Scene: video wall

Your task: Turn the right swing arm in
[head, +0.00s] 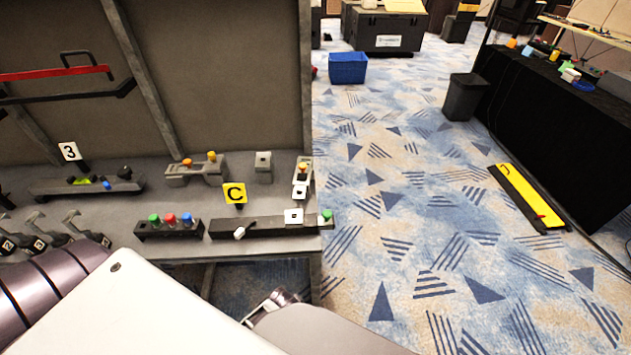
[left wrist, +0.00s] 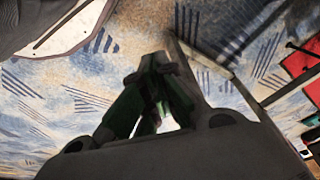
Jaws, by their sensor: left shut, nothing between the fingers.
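A red bar (head: 55,73) and a black bar (head: 70,98) with a bent end stand out from the grey back panel at the upper left of the head view. They look like swing arms, but I cannot tell which one is the right swing arm. Their left ends are cut off by the frame edge. My left gripper (left wrist: 155,65) shows in the left wrist view, shut and empty, with patterned carpet behind it. Its fingers are out of the head view, where only arm parts show. My right gripper is not visible.
A grey bench (head: 150,200) below the panel carries a C sign (head: 235,193), a 3 sign (head: 70,151), colored knobs and several levers. Carpet to the right is mostly clear, with a blue bin (head: 348,68), a black bin (head: 464,97) and a yellow strip (head: 528,197).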

